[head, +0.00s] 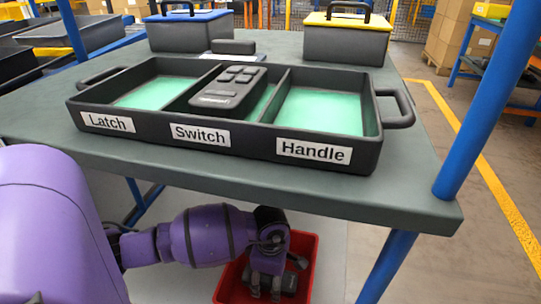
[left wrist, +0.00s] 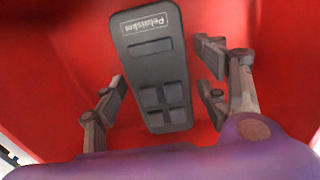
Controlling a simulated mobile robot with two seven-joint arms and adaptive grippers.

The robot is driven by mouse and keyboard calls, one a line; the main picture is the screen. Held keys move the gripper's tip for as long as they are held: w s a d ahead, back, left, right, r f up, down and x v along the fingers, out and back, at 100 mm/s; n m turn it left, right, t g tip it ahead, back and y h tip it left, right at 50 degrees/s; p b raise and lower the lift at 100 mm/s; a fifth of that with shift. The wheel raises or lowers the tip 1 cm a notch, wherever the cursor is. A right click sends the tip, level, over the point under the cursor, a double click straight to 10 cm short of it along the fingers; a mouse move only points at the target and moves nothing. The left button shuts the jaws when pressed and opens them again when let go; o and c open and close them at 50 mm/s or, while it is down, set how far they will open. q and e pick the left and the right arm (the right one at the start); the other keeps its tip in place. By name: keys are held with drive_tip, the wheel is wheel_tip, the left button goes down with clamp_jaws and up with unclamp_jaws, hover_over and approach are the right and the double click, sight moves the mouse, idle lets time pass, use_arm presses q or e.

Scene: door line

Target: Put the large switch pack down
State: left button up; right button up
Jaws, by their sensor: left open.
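My left gripper (head: 266,288) is open, low in front of the table, inside the red bin (head: 230,288). A dark grey switch pack (left wrist: 155,65) with a white label and several square buttons lies in the bin. In the left wrist view it lies between the spread fingers, with gaps on both sides. It shows in part beside the gripper in the head view (head: 290,282). Another dark switch pack (head: 228,88) sits in the Switch compartment of the tray (head: 230,150), tilted. Which pack is the large one I cannot tell. My right gripper is out of view.
The tray's Latch (head: 158,93) and Handle (head: 318,110) compartments show bare green floors. A small dark block (head: 233,46), a blue-lidded box (head: 190,30) and a yellow-lidded box (head: 345,40) stand behind the tray. A blue post (head: 485,100) rises at the right table corner.

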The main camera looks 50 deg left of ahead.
sight(271, 277)
use_arm(q)
drive_tip(key=shift+r, duration=0.15)
wheel_tip(271, 277, up, 12)
drive_tip(key=p, duration=0.4)
drive_tip(key=shift+d, duration=0.1)
idle(0.3)
